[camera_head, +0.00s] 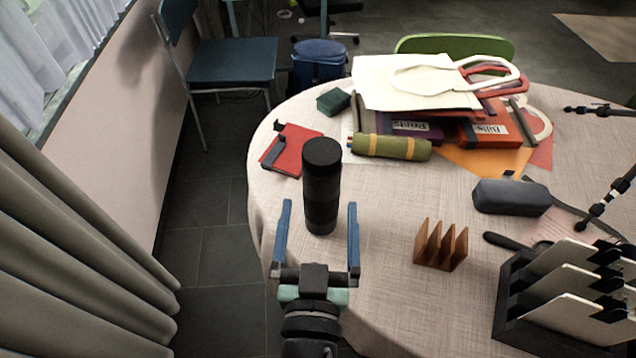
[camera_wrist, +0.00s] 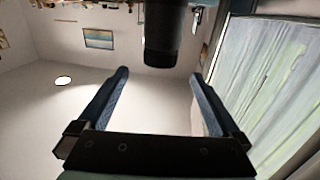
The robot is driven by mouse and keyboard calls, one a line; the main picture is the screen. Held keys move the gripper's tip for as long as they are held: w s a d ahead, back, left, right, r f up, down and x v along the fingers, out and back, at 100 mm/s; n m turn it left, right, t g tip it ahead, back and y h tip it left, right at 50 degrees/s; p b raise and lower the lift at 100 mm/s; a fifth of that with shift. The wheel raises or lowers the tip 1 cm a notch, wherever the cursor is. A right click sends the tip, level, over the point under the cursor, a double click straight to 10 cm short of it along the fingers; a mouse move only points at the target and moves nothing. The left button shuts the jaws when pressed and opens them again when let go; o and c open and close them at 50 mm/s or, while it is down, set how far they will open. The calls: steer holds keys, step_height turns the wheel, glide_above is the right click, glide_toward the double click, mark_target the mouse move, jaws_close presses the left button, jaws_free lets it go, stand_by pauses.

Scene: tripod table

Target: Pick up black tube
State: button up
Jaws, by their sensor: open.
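The black tube (camera_head: 322,190) stands upright on the near left part of the round table (camera_head: 385,290). Its dark cylinder also shows in the wrist view (camera_wrist: 163,35), at the top middle and between the lines of the two fingers. My gripper (camera_head: 319,206) is open, with its two blue fingers spread at the left and right of the tube's lower part in the head view. In the wrist view my gripper (camera_wrist: 160,76) has nothing between its fingers, and the tube appears beyond the fingertips. I see no contact with the tube.
A red notebook (camera_head: 292,149) and green rolled case (camera_head: 390,147) lie behind the tube. A wooden rack (camera_head: 441,246) stands to its right, with a dark glasses case (camera_head: 511,197) and black file holder (camera_head: 510,300) farther right. Bags and folders (camera_head: 420,85) are piled at the back.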

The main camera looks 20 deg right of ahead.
mark_target(321, 170)
steer(key=p+x, duration=0.3)
steer(key=x, duration=0.8)
steer(key=shift+w+d+p, duration=0.15)
steer(key=shift+w+p, duration=0.15)
steer(key=shift+p, duration=0.1)
jaws_close()
